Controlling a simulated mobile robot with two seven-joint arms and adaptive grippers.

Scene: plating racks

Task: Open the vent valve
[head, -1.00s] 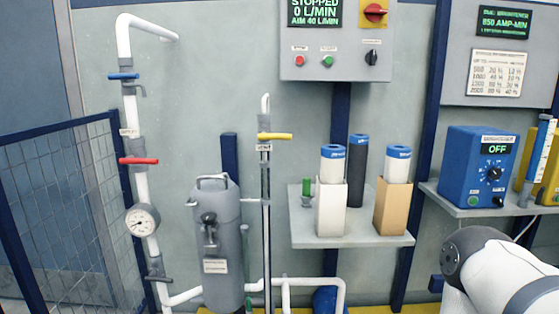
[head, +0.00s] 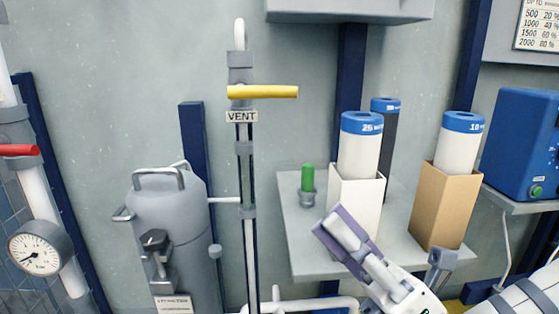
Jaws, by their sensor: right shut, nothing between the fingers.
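The vent valve has a yellow lever handle (head: 270,92) in the head view, above a label reading VENT (head: 241,116). The handle lies horizontal, pointing right, crosswise to the thin vertical vent pipe (head: 248,185). My right gripper (head: 337,230) comes in from the lower right. It is shut and empty, below and to the right of the handle and well apart from it. It overlaps the white box on the shelf in the picture. My left gripper is not in view.
A shelf (head: 300,250) holds a green-capped fitting (head: 307,180), a white box (head: 355,190) and a brown box (head: 443,205) with blue-ended cartridges. A grey filter housing (head: 170,210) stands left of the vent pipe. A red lever (head: 18,150) and gauge (head: 38,248) are farther left.

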